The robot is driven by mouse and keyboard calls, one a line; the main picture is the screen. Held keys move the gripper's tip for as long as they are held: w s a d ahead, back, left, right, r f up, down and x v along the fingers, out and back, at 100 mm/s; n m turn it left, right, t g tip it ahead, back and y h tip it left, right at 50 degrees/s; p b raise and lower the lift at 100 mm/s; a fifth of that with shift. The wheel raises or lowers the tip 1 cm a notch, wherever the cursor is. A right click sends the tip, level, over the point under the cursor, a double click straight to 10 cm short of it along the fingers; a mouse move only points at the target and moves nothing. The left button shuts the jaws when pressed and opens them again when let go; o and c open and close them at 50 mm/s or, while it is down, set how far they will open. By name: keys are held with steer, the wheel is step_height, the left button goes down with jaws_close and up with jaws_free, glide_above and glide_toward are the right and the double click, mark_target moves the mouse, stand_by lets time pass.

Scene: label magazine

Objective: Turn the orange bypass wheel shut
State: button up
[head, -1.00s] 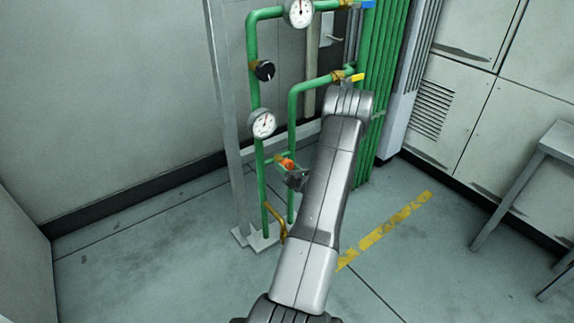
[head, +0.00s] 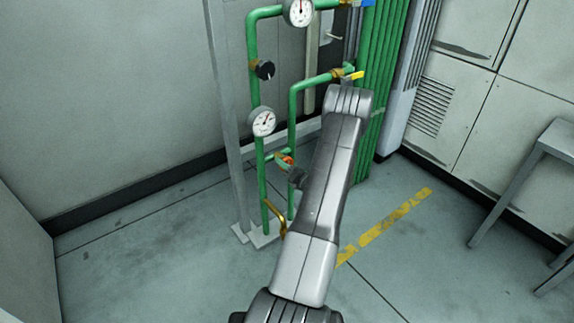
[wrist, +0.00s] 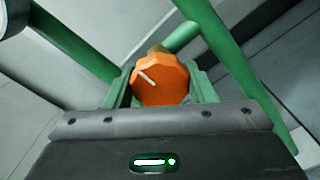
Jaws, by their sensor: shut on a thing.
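The orange bypass wheel (wrist: 160,84) sits between the two green fingers of my gripper (wrist: 161,88) in the wrist view, which are closed on its sides. A white mark on its face slants from upper left to lower right. In the head view the wheel (head: 288,161) is a small orange patch on the short green cross pipe between two upright pipes. My arm hides most of the gripper there.
Two dial gauges, an upper one (head: 299,12) and a lower one (head: 263,122), and a black knob (head: 265,70) are on the green pipes. A yellow-handled valve (head: 352,75) is above my arm. A grey bench (head: 557,140) stands at right.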

steer(key=o, duration=1)
steer(key=shift+c, duration=0.2)
steer(key=p+v, duration=0.3)
steer(key=v, duration=1)
steer(key=shift+s+d, duration=0.25)
steer(key=shift+s, duration=0.1)
steer(key=b+x, duration=0.3)
steer(key=x, duration=1.1)
steer(key=shift+d, duration=0.1)
